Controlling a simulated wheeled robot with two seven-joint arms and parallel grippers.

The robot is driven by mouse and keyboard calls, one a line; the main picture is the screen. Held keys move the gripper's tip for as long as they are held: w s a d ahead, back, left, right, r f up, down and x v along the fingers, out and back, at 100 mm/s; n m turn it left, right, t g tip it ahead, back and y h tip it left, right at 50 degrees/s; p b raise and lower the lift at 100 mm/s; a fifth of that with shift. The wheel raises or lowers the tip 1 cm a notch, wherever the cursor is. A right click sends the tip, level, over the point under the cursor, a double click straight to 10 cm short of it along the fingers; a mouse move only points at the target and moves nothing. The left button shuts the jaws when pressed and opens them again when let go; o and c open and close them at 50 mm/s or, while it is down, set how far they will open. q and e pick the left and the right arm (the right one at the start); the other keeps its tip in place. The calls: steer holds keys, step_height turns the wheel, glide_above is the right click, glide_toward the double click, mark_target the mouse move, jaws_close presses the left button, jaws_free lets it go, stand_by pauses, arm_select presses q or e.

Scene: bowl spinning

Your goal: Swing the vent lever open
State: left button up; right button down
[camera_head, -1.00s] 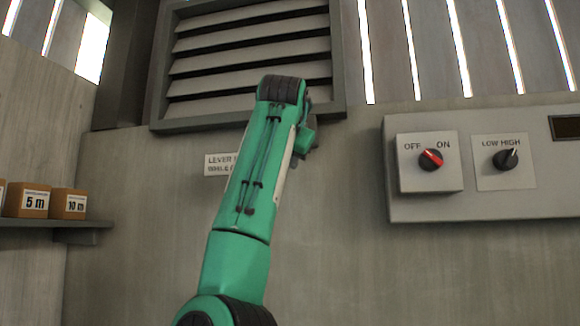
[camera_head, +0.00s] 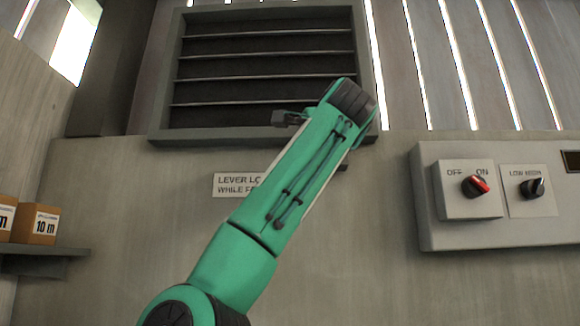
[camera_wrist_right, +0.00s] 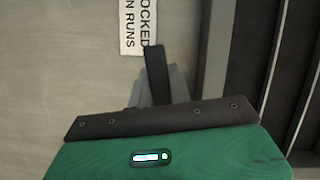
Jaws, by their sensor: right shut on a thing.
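The vent (camera_head: 268,135), a grey frame with slats, is at the top of the head view. Its slats show as thin edges with dark gaps between them. My right arm crosses in front of its lower right corner and hides most of the right gripper in the head view. In the right wrist view a dark bar, the vent lever (camera_wrist_right: 155,62), stands between the grey fingers of my right gripper (camera_wrist_right: 160,90), which is shut on it. My left gripper is not in view.
A "LEVER LO..." label (camera_head: 230,190) is below the vent, partly behind my arm. A control panel (camera_head: 500,235) with an OFF/ON knob (camera_head: 475,186) and a LOW/HIGH knob (camera_head: 532,188) is at right. A shelf (camera_head: 45,250) with small boxes is at left.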

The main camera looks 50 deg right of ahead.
steer(key=shift+r+m, duration=0.3)
steer(key=shift+w+r, duration=0.1)
steer(key=shift+r, duration=0.05)
steer(key=shift+r+m+t, duration=0.2)
steer(key=shift+m+t, duration=0.1)
steer(key=shift+m, duration=0.2)
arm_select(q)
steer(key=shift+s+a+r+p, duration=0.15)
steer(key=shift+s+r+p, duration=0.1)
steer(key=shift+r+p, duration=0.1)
arm_select(e)
steer(key=shift+r+m, duration=0.15)
steer(key=shift+m, duration=0.15)
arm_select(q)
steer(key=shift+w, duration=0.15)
arm_select(e)
steer(key=c, duration=1.3)
jaws_free()
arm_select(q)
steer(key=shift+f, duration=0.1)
arm_select(e)
steer(key=shift+s+a, duration=0.1)
steer(key=shift+s, duration=0.1)
